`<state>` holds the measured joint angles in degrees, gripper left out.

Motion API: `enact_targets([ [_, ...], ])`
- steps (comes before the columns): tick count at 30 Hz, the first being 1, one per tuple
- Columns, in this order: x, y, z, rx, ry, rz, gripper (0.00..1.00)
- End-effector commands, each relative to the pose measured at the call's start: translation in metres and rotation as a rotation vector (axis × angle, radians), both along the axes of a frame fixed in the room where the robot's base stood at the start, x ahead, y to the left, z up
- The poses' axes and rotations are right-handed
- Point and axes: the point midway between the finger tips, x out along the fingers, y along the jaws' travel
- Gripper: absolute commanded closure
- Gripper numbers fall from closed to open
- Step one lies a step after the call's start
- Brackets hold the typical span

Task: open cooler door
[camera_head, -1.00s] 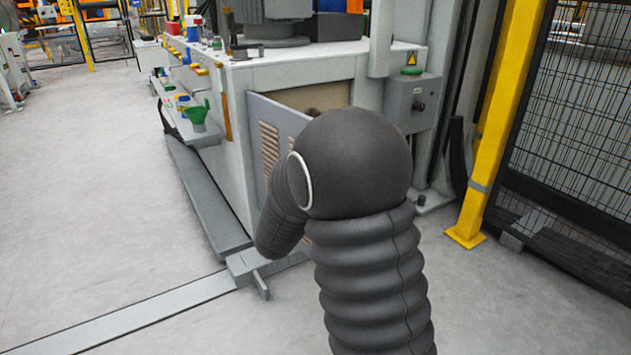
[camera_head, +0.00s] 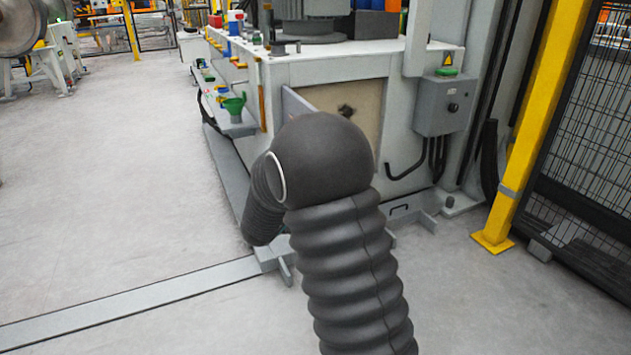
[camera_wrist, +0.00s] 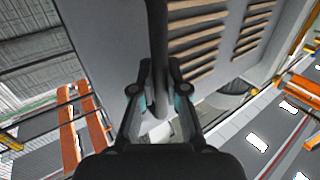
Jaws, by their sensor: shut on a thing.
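The cooler door (camera_head: 297,106) is a grey panel that stands swung out from the machine, seen nearly edge-on in the head view and mostly hidden behind my dark arm. In the wrist view the door (camera_wrist: 110,35) fills the upper middle, with tan louvre slots on its right part. A dark bar handle (camera_wrist: 157,35) runs down from the top of the wrist view between my fingers. My gripper (camera_wrist: 160,92) is shut on this handle. My gripper is hidden behind my arm in the head view. The beige cooler opening (camera_head: 365,103) shows to the right of the door.
A grey switch box (camera_head: 444,104) with cables hangs right of the opening. A yellow post (camera_head: 530,130) and black mesh fence (camera_head: 595,170) stand at the right. A side shelf (camera_head: 236,127) holds a green funnel. Open floor (camera_head: 110,190) lies at the left.

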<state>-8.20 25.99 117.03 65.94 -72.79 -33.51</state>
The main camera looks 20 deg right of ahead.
Motion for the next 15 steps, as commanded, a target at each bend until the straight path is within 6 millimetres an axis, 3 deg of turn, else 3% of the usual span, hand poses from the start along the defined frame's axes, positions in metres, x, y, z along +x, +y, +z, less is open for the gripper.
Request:
enact_targets([
  [1, 0.003, 0.0015, 0.0046, -0.004, -0.008, 0.007, 1.0],
  [2, 0.0031, 0.0017, 0.0047, -0.004, -0.008, 0.007, 0.82],
  [3, 0.0029, 0.002, 0.0045, -0.003, -0.007, 0.008, 0.72],
  [5, 0.0026, 0.0022, 0.004, -0.003, -0.006, 0.008, 0.61],
  [15, 0.0005, 0.0056, 0.002, -0.001, -0.003, 0.009, 0.61],
])
